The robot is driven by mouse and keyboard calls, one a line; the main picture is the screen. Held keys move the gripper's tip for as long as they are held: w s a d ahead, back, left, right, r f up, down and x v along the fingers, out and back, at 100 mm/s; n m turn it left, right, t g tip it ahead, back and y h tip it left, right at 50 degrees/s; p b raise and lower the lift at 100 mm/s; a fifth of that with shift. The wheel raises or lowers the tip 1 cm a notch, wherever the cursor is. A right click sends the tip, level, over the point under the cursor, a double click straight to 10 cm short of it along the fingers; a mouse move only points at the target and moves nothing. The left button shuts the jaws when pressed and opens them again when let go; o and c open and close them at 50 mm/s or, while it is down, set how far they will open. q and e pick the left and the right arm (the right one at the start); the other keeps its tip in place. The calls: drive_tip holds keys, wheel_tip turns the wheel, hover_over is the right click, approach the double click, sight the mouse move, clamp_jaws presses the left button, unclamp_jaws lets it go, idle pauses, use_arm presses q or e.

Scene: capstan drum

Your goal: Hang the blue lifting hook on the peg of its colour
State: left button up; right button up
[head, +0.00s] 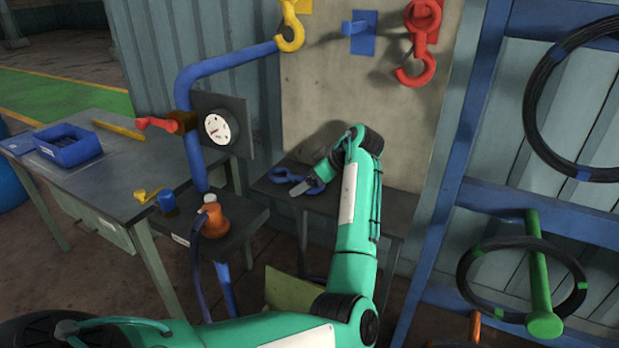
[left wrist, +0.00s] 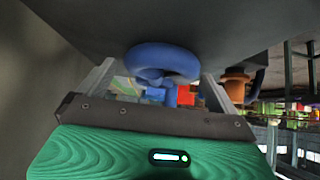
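The blue lifting hook (head: 283,175) lies on a small dark table below the wall board. In the left wrist view, the hook (left wrist: 162,57) shows as a rounded blue ring between my two fingers. My left gripper (head: 311,180) is low over that table at the hook, partly covering it. In the left wrist view, my gripper's fingers (left wrist: 157,75) stand wide apart, with no clear grip on the hook. The blue peg (head: 355,27) on its blue plate is empty, high on the board. My right gripper is not in view.
A yellow hook (head: 290,32) hangs left of the blue peg and a red hook (head: 416,68) right of it. A blue pipe frame (head: 228,62) with a gauge stands left. A blue rack post (head: 460,150) with hanging coils is right. A workbench (head: 110,165) holds a blue bin.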

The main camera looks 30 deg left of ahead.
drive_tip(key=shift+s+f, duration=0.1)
use_arm(q)
drive_tip(key=shift+w+d+r+b, duration=0.1)
drive_tip(key=shift+d+r+b, duration=0.3)
drive_tip(key=shift+d+b, duration=0.15)
drive_tip(key=b+v, duration=0.1)
drive_tip(key=v, duration=0.9)
drive_tip(key=shift+w+r, duration=0.3)
drive_tip(key=shift+r, duration=0.15)
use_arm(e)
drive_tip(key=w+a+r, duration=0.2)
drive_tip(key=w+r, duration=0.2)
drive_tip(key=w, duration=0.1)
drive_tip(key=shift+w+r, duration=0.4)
